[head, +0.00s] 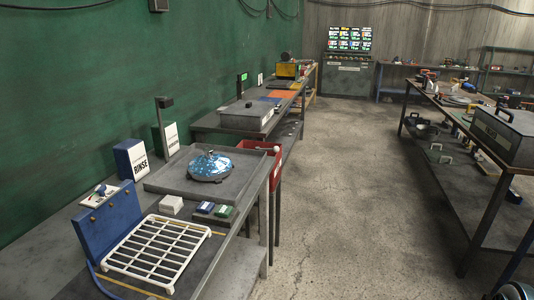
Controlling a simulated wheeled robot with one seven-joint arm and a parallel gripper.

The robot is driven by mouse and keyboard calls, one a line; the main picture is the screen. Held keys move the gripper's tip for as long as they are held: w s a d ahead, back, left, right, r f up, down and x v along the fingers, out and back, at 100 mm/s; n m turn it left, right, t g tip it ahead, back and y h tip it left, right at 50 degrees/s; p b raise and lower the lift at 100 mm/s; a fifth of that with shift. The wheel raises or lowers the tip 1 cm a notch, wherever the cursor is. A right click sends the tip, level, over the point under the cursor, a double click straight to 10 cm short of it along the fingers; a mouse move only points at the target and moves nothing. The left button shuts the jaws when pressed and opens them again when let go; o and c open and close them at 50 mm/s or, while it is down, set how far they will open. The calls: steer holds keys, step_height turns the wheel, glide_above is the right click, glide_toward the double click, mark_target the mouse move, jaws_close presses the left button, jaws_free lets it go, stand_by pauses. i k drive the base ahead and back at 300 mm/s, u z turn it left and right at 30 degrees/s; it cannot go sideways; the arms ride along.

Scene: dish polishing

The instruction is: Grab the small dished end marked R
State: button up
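No mark R can be read on any part in the head view. A shiny blue domed piece (210,165) with a small knob on top sits on the grey tray (166,184) of the left bench. I cannot tell whether it is a dished end. Dark rounded pieces (422,128) lie on the lower shelf of the right bench, too small to identify. My gripper is not in view.
A white rack (157,250) lies on the near left bench (50,250), beside a blue panel (107,222). A blue RINSE box (131,159) stands behind the tray. A red bin (275,165) is at the bench end. Open concrete floor (345,190) separates it from the right bench (455,120).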

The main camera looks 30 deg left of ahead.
mark_target(209, 166)
steer(key=u, duration=0.05)
steer(key=i, duration=1.55)
steer(key=u, duration=0.8)
steer(key=i, duration=1.15)
steer(key=u, duration=1.65)
steer(key=i, duration=0.75)
steer(key=u, duration=0.5)
